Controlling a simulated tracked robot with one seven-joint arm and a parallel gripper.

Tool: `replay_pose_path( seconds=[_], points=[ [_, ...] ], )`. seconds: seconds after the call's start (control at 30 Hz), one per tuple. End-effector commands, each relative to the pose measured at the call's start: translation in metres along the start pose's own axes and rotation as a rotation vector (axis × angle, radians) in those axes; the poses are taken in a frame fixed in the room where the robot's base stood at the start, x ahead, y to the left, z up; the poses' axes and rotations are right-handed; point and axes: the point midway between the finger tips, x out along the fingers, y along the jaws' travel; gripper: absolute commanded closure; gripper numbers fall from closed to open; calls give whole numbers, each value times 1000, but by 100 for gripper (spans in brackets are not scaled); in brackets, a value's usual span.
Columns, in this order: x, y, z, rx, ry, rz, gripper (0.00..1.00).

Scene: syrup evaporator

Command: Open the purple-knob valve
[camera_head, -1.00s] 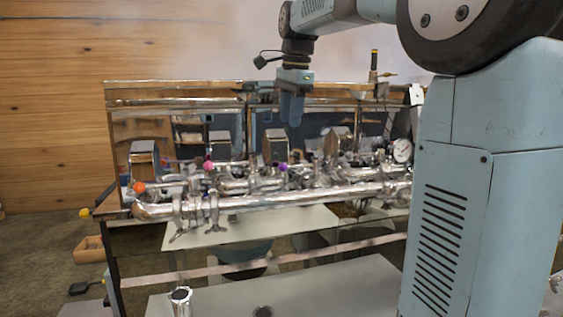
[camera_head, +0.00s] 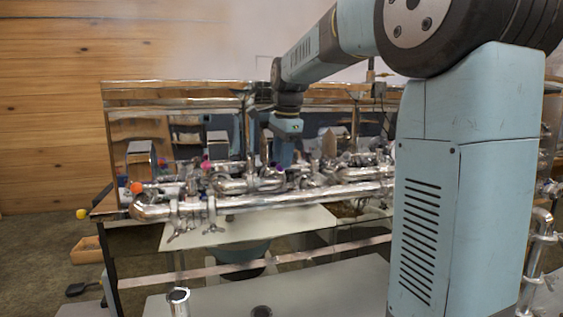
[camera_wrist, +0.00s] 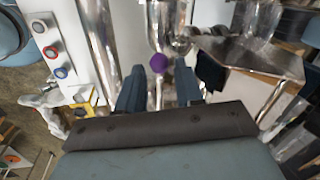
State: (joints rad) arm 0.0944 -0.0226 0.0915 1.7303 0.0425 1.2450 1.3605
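The purple knob (camera_head: 279,167) is a small ball among the shiny pipes of the evaporator, partly hidden by my gripper in the head view. My gripper (camera_head: 284,157) points down and is low over the pipes at that knob. In the wrist view, the purple knob (camera_wrist: 158,62) shows in the gap between the tips of my two blue-grey fingers (camera_wrist: 160,84). The fingers are apart, with a thin metal rod visible between them. I cannot tell whether either finger touches the knob or its handle.
An orange knob (camera_head: 136,187) and a magenta knob (camera_head: 206,165) sit on pipes to the left. A yellow knob (camera_head: 81,214) is at the left edge. Metal pipes crowd my gripper. A white panel with round buttons (camera_wrist: 61,72) shows in the wrist view.

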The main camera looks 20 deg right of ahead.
Motion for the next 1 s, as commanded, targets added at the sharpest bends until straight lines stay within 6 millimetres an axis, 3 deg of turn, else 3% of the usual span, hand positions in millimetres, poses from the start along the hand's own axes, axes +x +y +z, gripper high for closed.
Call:
replay_pose_path(
  seconds=[0.2,0.53,0.9,1.0],
  points=[
    [16,0,0,0,0,1,64],
    [18,0,0,1,0,0,65],
    [17,0,-1,1,0,0,100],
    [17,0,-1,1,0,-1,100]
  ],
)
